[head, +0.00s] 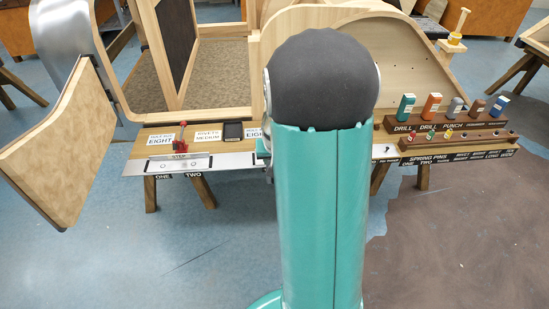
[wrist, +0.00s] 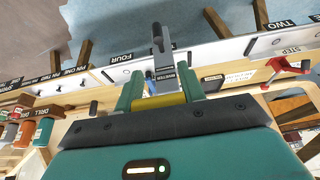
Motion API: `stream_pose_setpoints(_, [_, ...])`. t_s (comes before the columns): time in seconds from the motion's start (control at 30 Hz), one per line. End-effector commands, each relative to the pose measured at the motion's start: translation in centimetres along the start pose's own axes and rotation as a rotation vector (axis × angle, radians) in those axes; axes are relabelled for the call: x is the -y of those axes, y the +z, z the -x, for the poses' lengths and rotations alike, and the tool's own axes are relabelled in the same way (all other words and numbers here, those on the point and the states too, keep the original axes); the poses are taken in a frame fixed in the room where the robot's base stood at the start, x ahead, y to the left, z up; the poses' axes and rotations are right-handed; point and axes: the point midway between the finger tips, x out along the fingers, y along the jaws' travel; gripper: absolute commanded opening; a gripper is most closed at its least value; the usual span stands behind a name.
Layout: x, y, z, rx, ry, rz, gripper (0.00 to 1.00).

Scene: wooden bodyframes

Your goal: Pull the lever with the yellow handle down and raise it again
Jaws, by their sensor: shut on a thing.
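In the wrist view, my gripper (wrist: 160,88) has its two green fingers on either side of a yellow handle (wrist: 168,100), shut on it. A grey metal lever part (wrist: 162,55) shows just beyond the handle, over the bench's metal strip near the label FOUR. Most of the handle is hidden by the gripper body. In the head view, my teal and black arm hides the handle and nearly all of the gripper. How far the lever is tilted cannot be told.
A red clamp (head: 180,141) stands on the left of the wooden bench; it also shows in the wrist view (wrist: 285,72). A rack with several coloured boxes (head: 431,105) stands on the right. Wooden frames (head: 215,75) rise behind, and a tilted panel (head: 55,145) stands at left.

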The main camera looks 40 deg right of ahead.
Motion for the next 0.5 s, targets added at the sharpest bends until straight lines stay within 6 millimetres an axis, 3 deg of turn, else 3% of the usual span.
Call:
stream_pose_setpoints(0.33, [-0.03,-0.61,0.21,-0.016,0.000,0.000,0.00])
stream_pose_setpoints(0.37, [-0.03,-0.61,0.21,-0.016,0.000,0.000,0.44])
stream_pose_setpoints(0.43, [-0.03,-0.55,0.20,-0.014,0.000,0.000,0.57])
stream_pose_setpoints(0.5, [-0.02,-0.45,0.17,-0.012,0.000,0.000,0.62])
